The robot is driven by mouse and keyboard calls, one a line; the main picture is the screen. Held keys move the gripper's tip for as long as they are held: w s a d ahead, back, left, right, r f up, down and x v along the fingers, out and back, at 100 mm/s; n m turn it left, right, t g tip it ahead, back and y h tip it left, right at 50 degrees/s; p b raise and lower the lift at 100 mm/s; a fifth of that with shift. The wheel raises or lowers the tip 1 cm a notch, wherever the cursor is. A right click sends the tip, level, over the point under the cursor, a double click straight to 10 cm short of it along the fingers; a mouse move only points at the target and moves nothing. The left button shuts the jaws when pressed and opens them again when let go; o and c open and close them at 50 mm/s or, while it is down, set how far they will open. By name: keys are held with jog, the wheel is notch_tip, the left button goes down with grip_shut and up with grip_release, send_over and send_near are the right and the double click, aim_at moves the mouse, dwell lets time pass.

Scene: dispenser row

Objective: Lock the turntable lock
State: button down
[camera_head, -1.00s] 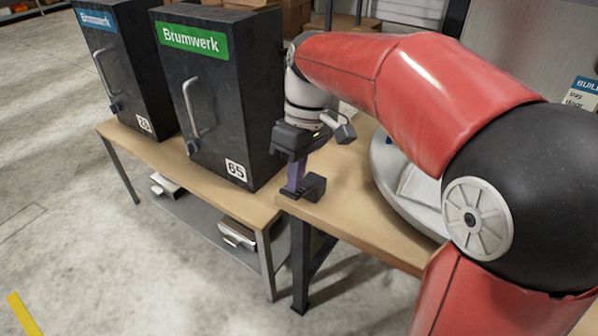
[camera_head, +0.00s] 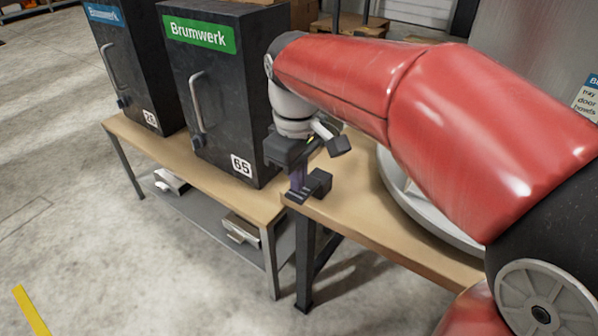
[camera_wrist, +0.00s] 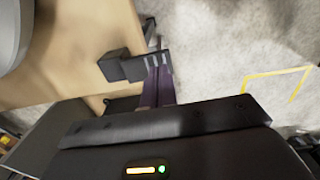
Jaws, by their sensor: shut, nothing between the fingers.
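A black blocky fitting (camera_head: 318,183), which appears to be the turntable lock, sits at the near left corner of the wooden table. It also shows in the wrist view (camera_wrist: 118,66). I cannot tell its locked or unlocked state. The round grey turntable (camera_head: 428,220) is on the table to its right, partly hidden by my red arm; its rim shows at the wrist view's upper left (camera_wrist: 12,40). My gripper (camera_head: 297,187) points down at the fitting, its purple fingers shut and empty. In the wrist view the fingers (camera_wrist: 157,70) reach beside the block; contact is unclear.
Two black cabinets with door handles, one with a green sign (camera_head: 228,100) and one with a blue sign (camera_head: 135,65), stand on a bench (camera_head: 200,165) to the left. Trays lie on its lower shelf (camera_head: 215,225). Open floor lies in front.

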jog(key=shift+r, duration=0.25)
notch_tip(320, 180, up, 5)
jog(key=p, duration=0.4)
jog(key=shift+a+f+p, duration=0.1)
jog(key=shift+f+p, duration=0.05)
jog(key=shift+p, duration=0.2)
notch_tip(320, 180, up, 9)
jog(key=b, duration=0.1)
send_over(297, 194)
jog(key=shift+s, duration=0.1)
jog(key=s+d+f+m+t, duration=0.5)
jog(key=s+d+f+m, duration=0.5)
jog(key=s+d+f, duration=0.3)
jog(key=shift+d+f, duration=0.4)
jog(key=shift+d, duration=0.05)
jog(key=shift+s+a, duration=0.1)
